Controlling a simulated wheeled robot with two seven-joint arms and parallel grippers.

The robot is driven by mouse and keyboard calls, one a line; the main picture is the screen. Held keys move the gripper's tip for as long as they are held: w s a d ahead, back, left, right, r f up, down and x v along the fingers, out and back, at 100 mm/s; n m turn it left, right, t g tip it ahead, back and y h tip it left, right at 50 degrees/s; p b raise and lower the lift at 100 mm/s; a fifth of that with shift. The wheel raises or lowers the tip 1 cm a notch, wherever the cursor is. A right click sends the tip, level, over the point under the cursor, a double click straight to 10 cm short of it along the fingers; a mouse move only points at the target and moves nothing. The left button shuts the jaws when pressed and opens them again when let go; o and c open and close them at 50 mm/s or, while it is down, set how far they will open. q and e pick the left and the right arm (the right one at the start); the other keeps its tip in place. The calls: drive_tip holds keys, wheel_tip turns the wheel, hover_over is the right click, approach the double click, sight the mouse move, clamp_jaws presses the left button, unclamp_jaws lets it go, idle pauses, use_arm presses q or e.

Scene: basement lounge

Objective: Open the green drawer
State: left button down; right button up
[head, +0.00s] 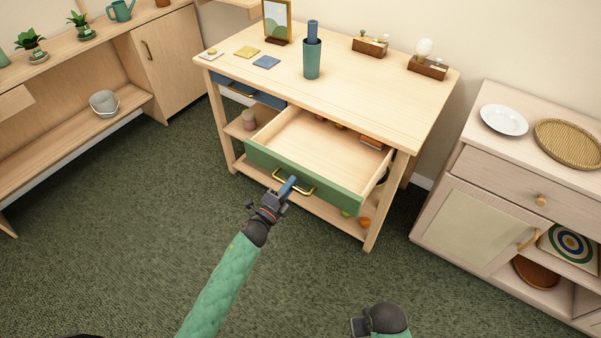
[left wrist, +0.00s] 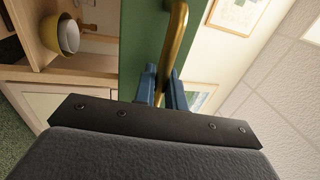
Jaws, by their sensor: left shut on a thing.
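The green drawer (head: 305,178) stands pulled out of the wooden table, and its bare wooden inside shows in the head view. A brass handle (head: 308,190) is on its green front.
The wooden table (head: 365,85) carries a green cup (head: 312,60), a picture frame (head: 277,20) and small items on top. A blue drawer (head: 247,90) is at its left. A cabinet (head: 480,200) stands at the right. Green carpet in front is clear.

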use_arm(q)
drive_tip(key=shift+r+v, duration=0.15)
drive_tip(key=shift+v, duration=0.6)
drive_tip(key=shift+r+v, duration=0.1)
drive_tip(key=shift+v, duration=0.65)
drive_tip(key=c, duration=1.6)
unclamp_jaws()
drive_tip(key=shift+o, duration=0.2)
drive_tip(key=shift+s+a+f, duration=0.1)
use_arm(e)
drive_tip(key=shift+f, duration=0.15)
